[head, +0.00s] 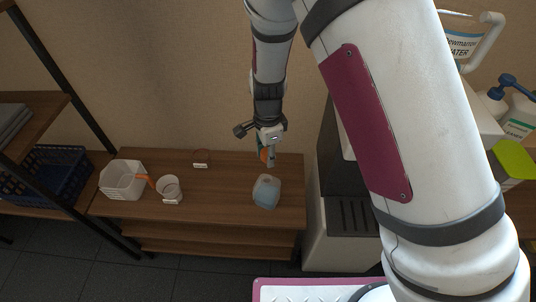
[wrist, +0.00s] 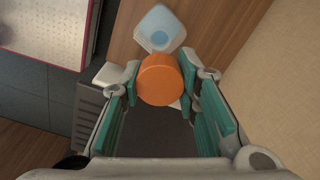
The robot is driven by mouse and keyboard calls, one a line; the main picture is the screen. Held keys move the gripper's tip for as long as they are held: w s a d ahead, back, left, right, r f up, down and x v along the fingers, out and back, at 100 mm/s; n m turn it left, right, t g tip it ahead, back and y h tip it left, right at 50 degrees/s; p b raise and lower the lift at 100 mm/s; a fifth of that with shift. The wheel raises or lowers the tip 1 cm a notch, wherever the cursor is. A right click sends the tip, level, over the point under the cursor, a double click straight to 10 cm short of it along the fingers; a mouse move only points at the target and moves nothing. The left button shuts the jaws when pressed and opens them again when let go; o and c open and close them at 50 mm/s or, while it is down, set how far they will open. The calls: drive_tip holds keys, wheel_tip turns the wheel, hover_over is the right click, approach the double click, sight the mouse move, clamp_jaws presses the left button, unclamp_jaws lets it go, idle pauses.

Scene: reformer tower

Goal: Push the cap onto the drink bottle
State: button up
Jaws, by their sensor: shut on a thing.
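The drink bottle (head: 266,191) is a pale blue, squarish, see-through bottle standing on the wooden table. In the wrist view the bottle (wrist: 158,30) shows from above, with its round darker blue mouth uncovered. The orange cap (wrist: 160,79) sits between the two teal finger pads of my gripper (wrist: 161,84), which is shut on it. In the head view my gripper (head: 268,158) is above and a little behind the bottle, with the cap (head: 264,155) partly hidden by the fingers. The cap and bottle are apart.
A white container (head: 122,181) and a small white cup (head: 169,189) stand at the table's left, with an orange item between them. A small brown item (head: 201,160) lies at the back. A dark and white machine (head: 345,215) stands right of the table (head: 220,210). The table's middle is clear.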

idle(0.3)
drive_tip(key=shift+f+b, duration=0.5)
drive_tip(key=shift+f, duration=1.5)
drive_tip(key=shift+p, duration=0.5)
drive_tip(key=b, duration=0.2)
hover_over(268, 182)
drive_tip(key=shift+f, duration=2.5)
drive_tip(key=shift+f, duration=1)
drive_tip(key=o, duration=0.8)
drive_tip(key=shift+o, duration=0.2)
drive_tip(key=shift+r, duration=0.1)
drive_tip(key=shift+r+p, duration=1.5)
drive_tip(key=shift+r, duration=1.45)
